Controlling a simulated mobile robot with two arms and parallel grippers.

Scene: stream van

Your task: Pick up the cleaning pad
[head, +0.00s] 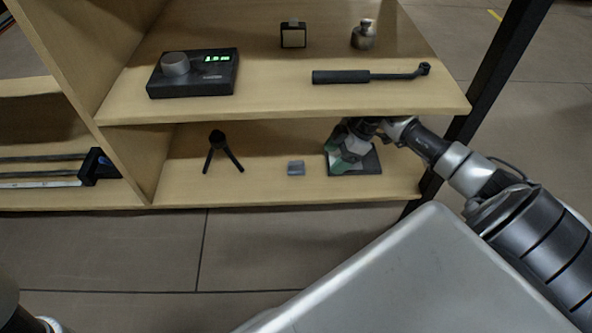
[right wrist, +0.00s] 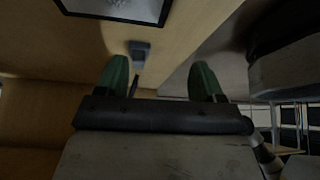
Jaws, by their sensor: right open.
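A small blue-grey block (head: 296,168), most likely the cleaning pad, lies on the lower shelf, right of a small black tripod. It also shows in the right wrist view (right wrist: 140,50), a little ahead of the fingertips and apart from them. My right gripper (head: 345,150) reaches in from the right, between the shelves, over a dark flat slab. In the right wrist view its green fingers (right wrist: 160,78) are apart with nothing held between them. My left gripper is not in view.
The dark-edged flat slab (head: 353,170) lies under my right gripper, partly hidden. The small tripod (head: 222,150) stands left of the block. The upper shelf board (head: 280,103) is close above. A dark post (head: 500,80) stands at the right.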

